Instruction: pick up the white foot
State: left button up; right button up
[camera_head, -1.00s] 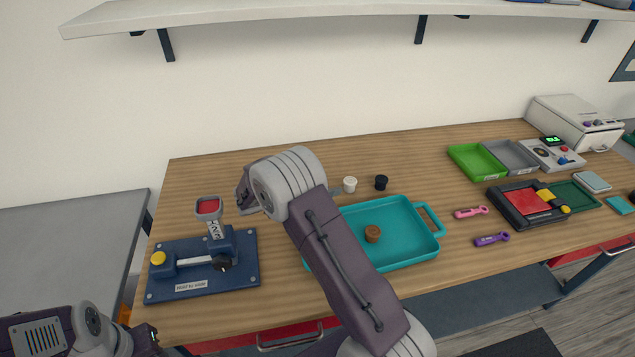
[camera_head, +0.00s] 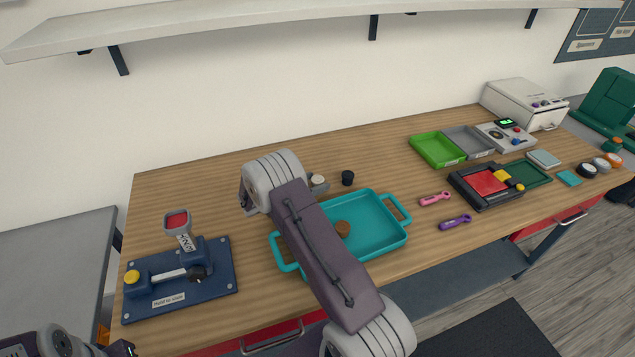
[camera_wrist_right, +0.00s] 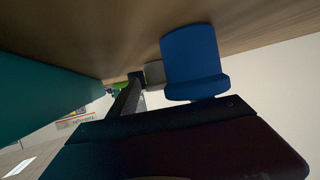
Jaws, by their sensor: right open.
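The white foot (camera_head: 318,184) is a small pale cylinder standing on the wooden bench, just right of my right wrist in the head view. In the right wrist view a grey-white piece (camera_wrist_right: 154,74), apparently this foot, is partly covered by a large blue cylinder (camera_wrist_right: 190,58) nearer the camera. My right gripper (camera_wrist_right: 128,102) is open beside these pieces, low over the bench. Its fingertips are hidden behind the arm in the head view. A black foot (camera_head: 347,177) stands right of the white one. My left gripper (camera_head: 122,348) is only partly in view at the bottom left.
A teal tray (camera_head: 398,240) with a brown piece (camera_head: 342,229) lies in front of the feet. A blue fixture (camera_head: 218,285) stands left. Pink (camera_head: 435,198) and purple (camera_head: 455,222) tools, green (camera_head: 432,148) and grey trays lie right. The back-left bench is clear.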

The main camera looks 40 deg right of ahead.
aim_at(314, 181)
jog(key=shift+s+a, duration=0.1)
grip_shut()
notch_tip(314, 181, up, 10)
jog(key=shift+r+b, duration=0.1)
jog(key=shift+b, duration=0.5)
